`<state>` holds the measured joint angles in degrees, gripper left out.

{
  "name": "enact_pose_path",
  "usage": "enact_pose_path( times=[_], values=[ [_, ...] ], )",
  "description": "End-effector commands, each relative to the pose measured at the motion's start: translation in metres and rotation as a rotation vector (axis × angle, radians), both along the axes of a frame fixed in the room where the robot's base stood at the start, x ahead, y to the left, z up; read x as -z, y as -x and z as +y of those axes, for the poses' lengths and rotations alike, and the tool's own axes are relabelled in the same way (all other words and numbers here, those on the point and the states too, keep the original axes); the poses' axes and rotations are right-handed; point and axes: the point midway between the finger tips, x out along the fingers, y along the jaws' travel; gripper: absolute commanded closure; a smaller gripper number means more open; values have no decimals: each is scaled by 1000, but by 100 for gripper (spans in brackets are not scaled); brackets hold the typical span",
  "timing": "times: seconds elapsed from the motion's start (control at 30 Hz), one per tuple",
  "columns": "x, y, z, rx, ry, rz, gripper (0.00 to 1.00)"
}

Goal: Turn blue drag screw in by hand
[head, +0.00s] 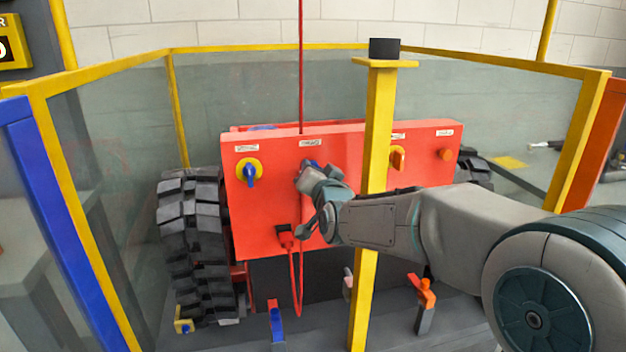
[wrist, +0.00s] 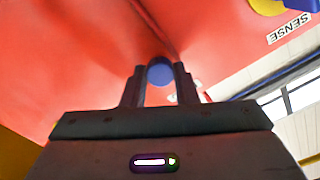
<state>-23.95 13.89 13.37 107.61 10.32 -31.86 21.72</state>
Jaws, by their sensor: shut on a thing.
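The blue drag screw (wrist: 160,71) shows as a round blue head between my two fingers in the wrist view. In the head view only a small blue bit of it (head: 313,163) shows on the red panel, below a white label. My gripper (wrist: 160,84) is shut on it, with one finger on each side. In the head view my gripper (head: 310,172) reaches the panel from the right, and its wrist hides part of the panel face. How far the screw is in cannot be told.
The red panel (head: 270,215) also bears a blue switch on a yellow disc (head: 250,172) to the left and orange knobs to the right. A yellow post (head: 375,130) stands close to my arm. A red cable loops below. Yellow-framed clear panels surround the machine.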

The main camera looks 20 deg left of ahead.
Motion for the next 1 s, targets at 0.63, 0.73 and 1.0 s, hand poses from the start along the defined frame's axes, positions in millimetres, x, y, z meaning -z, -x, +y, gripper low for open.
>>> enact_pose_path(
  times=[0.63, 0.73, 1.0],
  values=[
    [2, 0, 0, 1, -503, 314, 90],
    [2, 0, 0, 1, -502, 314, 90],
    [8, 0, 0, 0, -616, 379, 90]
  ],
)
